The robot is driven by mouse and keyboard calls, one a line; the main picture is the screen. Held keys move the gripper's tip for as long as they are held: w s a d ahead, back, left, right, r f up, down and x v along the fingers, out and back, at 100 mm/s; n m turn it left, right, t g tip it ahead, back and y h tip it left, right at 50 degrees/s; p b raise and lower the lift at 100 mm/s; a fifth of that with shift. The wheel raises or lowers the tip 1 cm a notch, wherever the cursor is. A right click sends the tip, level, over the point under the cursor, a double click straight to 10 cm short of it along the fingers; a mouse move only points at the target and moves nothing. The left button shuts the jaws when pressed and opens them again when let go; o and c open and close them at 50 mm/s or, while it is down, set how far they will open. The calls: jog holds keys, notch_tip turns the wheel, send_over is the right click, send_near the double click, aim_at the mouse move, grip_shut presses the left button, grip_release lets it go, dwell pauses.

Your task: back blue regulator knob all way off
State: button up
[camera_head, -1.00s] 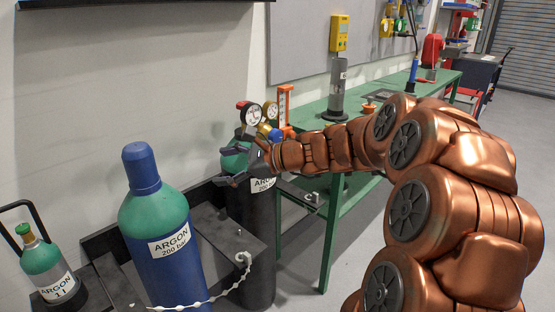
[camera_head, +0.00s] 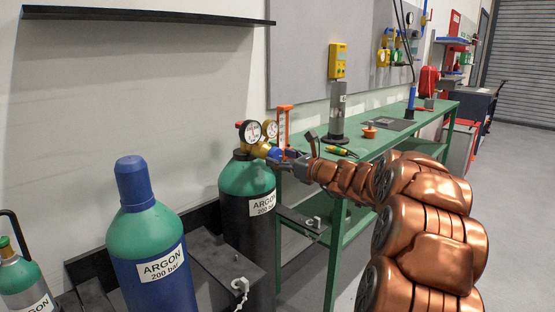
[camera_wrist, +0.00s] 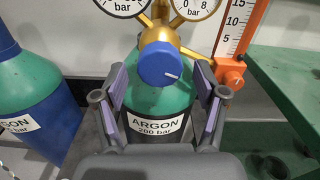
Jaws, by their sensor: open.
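The blue regulator knob (camera_wrist: 160,64) faces the wrist camera on a brass regulator (camera_wrist: 178,38), with a pale line on its face pointing right and slightly down. In the head view the knob (camera_head: 275,152) is a small blue patch, partly hidden by my gripper. My gripper (camera_head: 288,158) is open. In the wrist view my gripper's fingers (camera_wrist: 160,82) stand apart on either side, below and nearer than the knob. I cannot see any contact with it. The regulator sits on the green-shouldered argon cylinder (camera_head: 247,180).
Two gauges (camera_wrist: 193,6) sit above the knob. An orange flowmeter (camera_wrist: 245,38) stands close on the right. A blue argon cylinder (camera_head: 160,255) stands front left. The green bench (camera_head: 336,200) is to the right, with a grey cylinder (camera_head: 338,112) on it.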

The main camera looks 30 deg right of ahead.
jog(key=shift+w+a, duration=0.2)
jog(key=shift+w, duration=0.5)
jog(key=shift+c, duration=0.2)
jog(key=c, duration=1.1)
